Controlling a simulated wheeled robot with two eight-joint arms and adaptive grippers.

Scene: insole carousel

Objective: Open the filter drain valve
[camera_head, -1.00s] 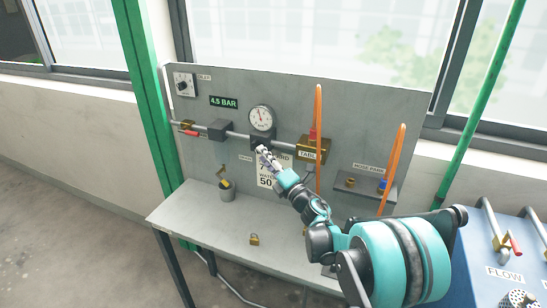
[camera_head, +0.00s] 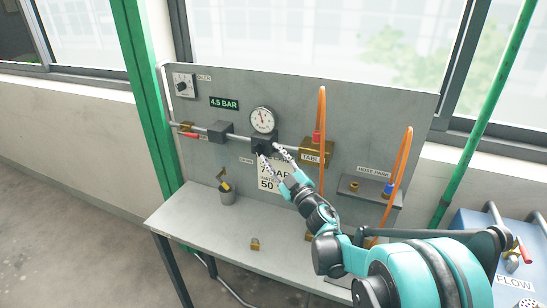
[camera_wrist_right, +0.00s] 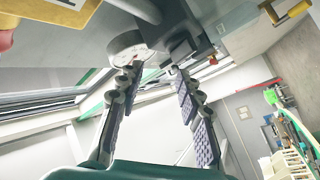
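My right gripper (camera_head: 271,153) is open, its two fingers spread just below the dark block (camera_head: 264,140) under the round gauge on the grey panel (camera_head: 330,95). The right wrist view shows the open fingers (camera_wrist_right: 155,80) with nothing between them, pointing toward the gauge (camera_wrist_right: 128,46) and dark block (camera_wrist_right: 188,25). A small label sits left of the fingers; its text is too small to read. The drain valve itself cannot be made out; it may be hidden by the fingers. My left gripper is not in view.
A brass block (camera_head: 315,145) with a red fitting and orange hose is close right of the gripper. A red-handled valve (camera_head: 188,130) is at left. A hose park shelf (camera_head: 360,188) is at right.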

